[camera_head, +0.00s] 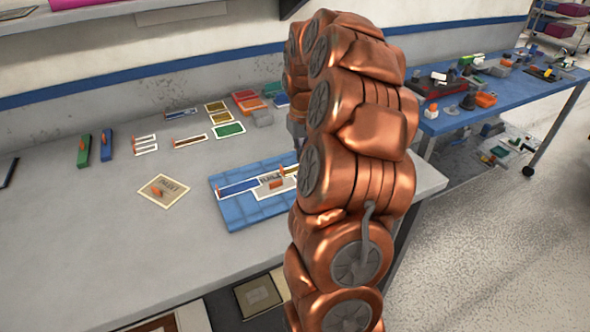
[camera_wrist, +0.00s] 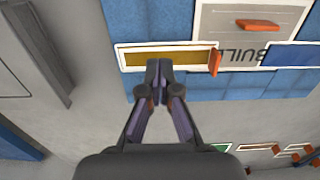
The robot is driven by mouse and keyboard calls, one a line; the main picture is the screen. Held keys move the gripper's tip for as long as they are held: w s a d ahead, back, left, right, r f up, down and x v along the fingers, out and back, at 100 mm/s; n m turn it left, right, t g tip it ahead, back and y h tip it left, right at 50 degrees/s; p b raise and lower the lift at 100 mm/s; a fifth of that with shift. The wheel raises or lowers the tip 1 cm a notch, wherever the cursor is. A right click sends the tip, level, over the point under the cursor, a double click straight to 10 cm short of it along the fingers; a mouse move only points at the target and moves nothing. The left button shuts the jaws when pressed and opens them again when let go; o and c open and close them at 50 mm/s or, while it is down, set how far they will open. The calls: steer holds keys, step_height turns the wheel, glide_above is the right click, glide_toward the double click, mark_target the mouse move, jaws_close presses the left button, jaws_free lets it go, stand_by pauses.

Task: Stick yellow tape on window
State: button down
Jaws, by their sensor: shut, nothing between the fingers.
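A yellow-brown strip (camera_wrist: 165,57) with a white border and an orange tab (camera_wrist: 215,61) lies on a blue padded board (camera_wrist: 150,20) in the wrist view. My gripper (camera_wrist: 159,68) is shut and empty, its tips overlapping the strip's lower edge in the picture; I cannot tell whether they touch. Beside the strip are a "BUILD" card (camera_wrist: 235,25) with an orange tab and a blue strip (camera_wrist: 293,55). In the head view the board (camera_head: 250,216) lies on the grey bench, partly hidden by my arm, which also hides my gripper. I cannot identify a window.
A "PAINT" card (camera_head: 163,191) lies left of the board. Behind it are more tabbed strips (camera_head: 190,141) and coloured cards (camera_head: 229,131). Green and blue bars (camera_head: 106,146) lie farther left. The bench front left is clear. A cluttered blue table (camera_head: 460,117) stands at right.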

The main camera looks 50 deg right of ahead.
steer(key=shift+f+b, duration=0.65)
steer(key=shift+f, duration=0.4)
stand_by(0.9)
steer(key=shift+r, duration=0.15)
steer(key=shift+r+p, duration=0.85)
steer(key=shift+r, duration=2.55)
steer(key=shift+a, duration=0.1)
steer(key=shift+n, duration=0.7)
steer(key=a, duration=0.3)
steer(key=a+r, duration=0.1)
steer(key=a, duration=0.2)
steer(key=a+r+p, duration=0.1)
steer(key=a, duration=0.3)
steer(key=shift+s+r, duration=0.2)
steer(key=shift+s, duration=0.05)
steer(key=s+a+r+n+p, duration=0.15)
steer(key=s+a, duration=0.35)
steer(key=a, duration=0.7)
steer(key=s+a+f+g, duration=0.1)
steer(key=s+a, duration=0.4)
steer(key=s, duration=0.4)
steer(key=s+a+f+p, duration=0.1)
steer(key=s+a+f, duration=0.1)
steer(key=s+a, duration=0.4)
steer(key=s+n, duration=0.1)
steer(key=s, duration=0.2)
steer(key=shift+f+g, duration=0.15)
steer(key=shift+g, duration=0.25)
